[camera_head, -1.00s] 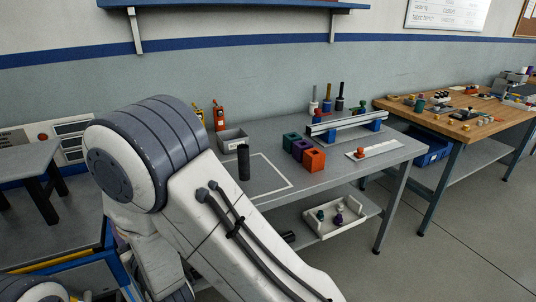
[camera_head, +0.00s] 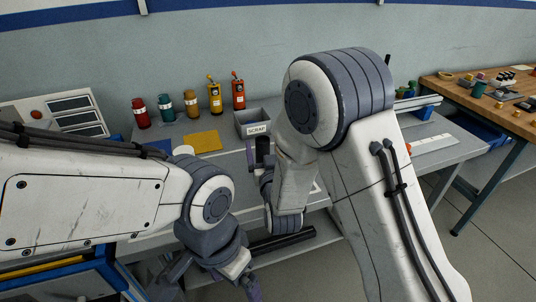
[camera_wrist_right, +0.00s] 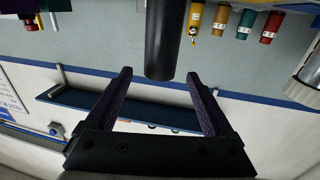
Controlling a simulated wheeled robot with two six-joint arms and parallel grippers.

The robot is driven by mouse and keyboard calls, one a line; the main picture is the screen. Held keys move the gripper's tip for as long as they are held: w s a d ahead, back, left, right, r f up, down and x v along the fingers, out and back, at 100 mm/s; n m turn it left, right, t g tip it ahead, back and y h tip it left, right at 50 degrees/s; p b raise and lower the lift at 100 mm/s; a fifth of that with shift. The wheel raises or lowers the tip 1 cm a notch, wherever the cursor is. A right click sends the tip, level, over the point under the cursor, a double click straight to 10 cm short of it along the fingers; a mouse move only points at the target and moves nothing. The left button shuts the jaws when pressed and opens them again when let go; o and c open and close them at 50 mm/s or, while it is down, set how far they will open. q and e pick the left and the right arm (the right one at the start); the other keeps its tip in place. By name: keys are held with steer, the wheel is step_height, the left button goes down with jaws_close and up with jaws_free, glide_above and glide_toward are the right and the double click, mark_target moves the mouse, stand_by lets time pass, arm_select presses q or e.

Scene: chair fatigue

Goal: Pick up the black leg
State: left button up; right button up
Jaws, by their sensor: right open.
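The black leg (camera_wrist_right: 165,38) is a dark upright cylinder in the right wrist view, where it hangs in from the top edge. Its lower end in that view lies between my right gripper's two fingertips (camera_wrist_right: 159,76). The fingers stand apart with gaps on both sides of the leg. In the head view my right gripper (camera_head: 261,162) is in front of the scrap bin, and the leg is hard to tell from its dark fingers. My left gripper (camera_head: 210,284) is low in front of the table, fingers apart and empty.
The grey scrap bin (camera_head: 252,128) stands just behind my right gripper. A black bar (camera_head: 282,241) lies on the lower shelf. A wooden table (camera_head: 492,100) is at the right.

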mark_target(261, 136)
steer(key=w, duration=0.4)
steer(key=w+p, duration=0.1)
steer(key=w, duration=0.1)
steer(key=shift+w+a+f, duration=0.35)
steer(key=shift+a+f, duration=0.05)
jaws_close()
